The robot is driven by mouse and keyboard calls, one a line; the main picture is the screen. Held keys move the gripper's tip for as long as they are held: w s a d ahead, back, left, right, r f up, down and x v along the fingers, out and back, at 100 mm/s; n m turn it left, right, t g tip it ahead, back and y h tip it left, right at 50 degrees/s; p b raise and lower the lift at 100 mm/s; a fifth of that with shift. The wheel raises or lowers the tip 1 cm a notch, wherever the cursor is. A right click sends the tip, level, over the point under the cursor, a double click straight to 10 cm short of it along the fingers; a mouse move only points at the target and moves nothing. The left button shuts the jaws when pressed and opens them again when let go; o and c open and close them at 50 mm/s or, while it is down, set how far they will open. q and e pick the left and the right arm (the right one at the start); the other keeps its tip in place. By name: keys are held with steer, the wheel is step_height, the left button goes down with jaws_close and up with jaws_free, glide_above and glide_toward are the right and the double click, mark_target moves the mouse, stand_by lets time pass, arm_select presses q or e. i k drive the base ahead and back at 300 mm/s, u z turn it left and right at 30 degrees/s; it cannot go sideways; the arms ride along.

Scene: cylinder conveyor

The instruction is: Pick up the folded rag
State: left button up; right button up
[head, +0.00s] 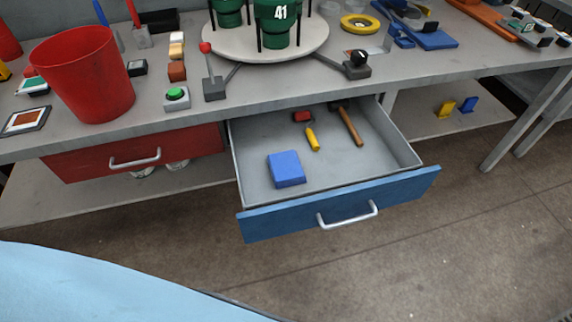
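A blue block-shaped item (286,169), which looks like the folded rag, lies flat in the open blue-fronted drawer (405,158). It is at the left of the drawer floor, towards the front, apart from the tools behind it. Neither of my grippers shows in the head view.
A hammer (348,126) and a yellow-handled tool (312,139) lie at the back of the drawer. A closed red drawer (190,144) is to its left. Above, the bench holds a red bin (84,75), a green button (176,95) and a round platform (262,48). The floor in front is clear.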

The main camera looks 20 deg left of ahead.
mark_target(286, 169)
steer(key=u, duration=1.75)
steer(key=k, duration=0.8)
steer(key=z, duration=1.1)
steer(key=i, duration=0.5)
steer(key=z, duration=0.05)
